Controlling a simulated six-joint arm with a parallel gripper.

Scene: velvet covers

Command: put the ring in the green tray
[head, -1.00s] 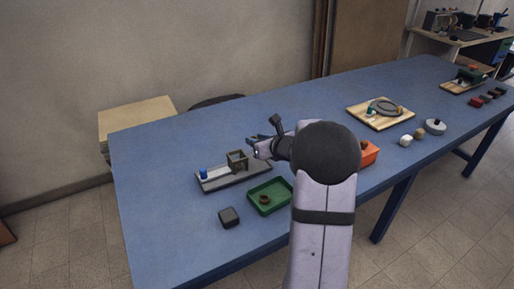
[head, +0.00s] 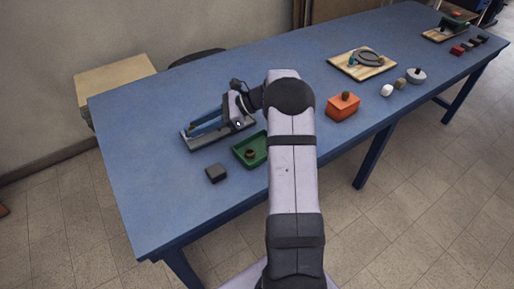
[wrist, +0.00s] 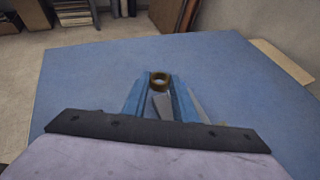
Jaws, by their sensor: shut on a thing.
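My gripper (wrist: 159,84) has its blue fingers shut on a small brass-brown ring (wrist: 160,87), which sits between the fingertips in the wrist view. In the head view the gripper (head: 194,134) reaches left over the grey board, and the ring cannot be made out there. The green tray (head: 240,158) lies in front of the board, to the right of and below the fingertips. A small brown round piece (head: 250,154) lies in the tray.
The grey board (head: 220,137) lies partly under my gripper. A dark block (head: 216,173) stands left of the tray. An orange box (head: 342,108) stands to the right. A wooden board (head: 345,70) and several small objects lie farther right. The blue table's left part is clear.

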